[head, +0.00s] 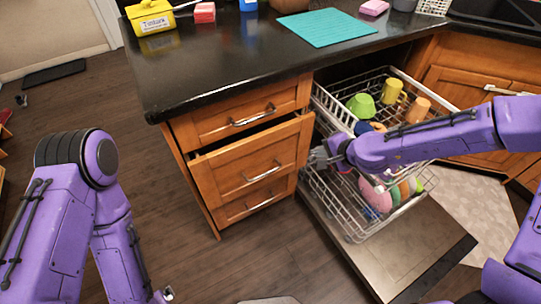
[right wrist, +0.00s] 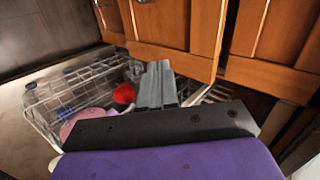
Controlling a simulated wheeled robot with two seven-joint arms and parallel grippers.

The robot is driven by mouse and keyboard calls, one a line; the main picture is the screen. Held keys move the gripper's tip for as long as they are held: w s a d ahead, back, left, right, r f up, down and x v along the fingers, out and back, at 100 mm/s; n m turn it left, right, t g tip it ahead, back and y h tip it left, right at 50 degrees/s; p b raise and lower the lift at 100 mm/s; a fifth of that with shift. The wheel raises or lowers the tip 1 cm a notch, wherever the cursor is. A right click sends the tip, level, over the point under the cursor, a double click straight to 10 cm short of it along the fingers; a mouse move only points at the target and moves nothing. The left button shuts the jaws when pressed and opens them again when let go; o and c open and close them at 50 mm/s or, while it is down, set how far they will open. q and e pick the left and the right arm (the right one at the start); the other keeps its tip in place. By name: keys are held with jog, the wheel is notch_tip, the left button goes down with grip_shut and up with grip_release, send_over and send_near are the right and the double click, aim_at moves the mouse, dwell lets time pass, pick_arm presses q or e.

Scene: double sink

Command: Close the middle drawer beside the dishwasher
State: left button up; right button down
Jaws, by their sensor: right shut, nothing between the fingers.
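The middle drawer (head: 232,172) is pulled out from the wooden cabinet, with a dark gap above its front and a metal bar handle (head: 263,172). The top drawer (head: 212,124) and bottom drawer (head: 237,210) sit closed. The dishwasher beside them has its door (head: 408,262) down and racks (head: 345,222) out. My right gripper (head: 317,156) is shut and empty beside the middle drawer's right edge; contact is unclear. Its fingers (right wrist: 156,85) show in the right wrist view near wooden fronts (right wrist: 178,25). My left gripper (head: 163,296) is only partly visible at the bottom edge.
The racks hold a green cup (head: 361,104), a yellow mug (head: 391,90) and several plates. My right arm reaches across them. The dark countertop (head: 222,62) overhangs the drawers. The floor (head: 165,205) left of and before the drawers is clear.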

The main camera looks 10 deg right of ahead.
aim_at(256, 142)
jog(key=s+a+f+m+t+y+b, duration=0.15)
jog(key=s+a+f+b, duration=0.25)
jog(key=a+f+b, duration=0.55)
jog(key=s+a+r+m+t+y+b, duration=0.1)
jog(key=s+a+m+t+y, duration=0.15)
jog(key=m, duration=0.55)
notch_tip(256, 142, up, 7)
jog(key=s+m+t+h, duration=0.1)
jog(key=m+t, duration=0.3)
jog(key=m, duration=0.6)
pick_arm(q)
notch_tip(256, 142, down, 14)
jog(key=shift+f+p, duration=0.15)
jog(key=shift+p, duration=0.15)
pick_arm(e)
jog(key=x, duration=1.3)
jog(key=shift+w+f, duration=0.1)
jog(key=shift+w, duration=0.1)
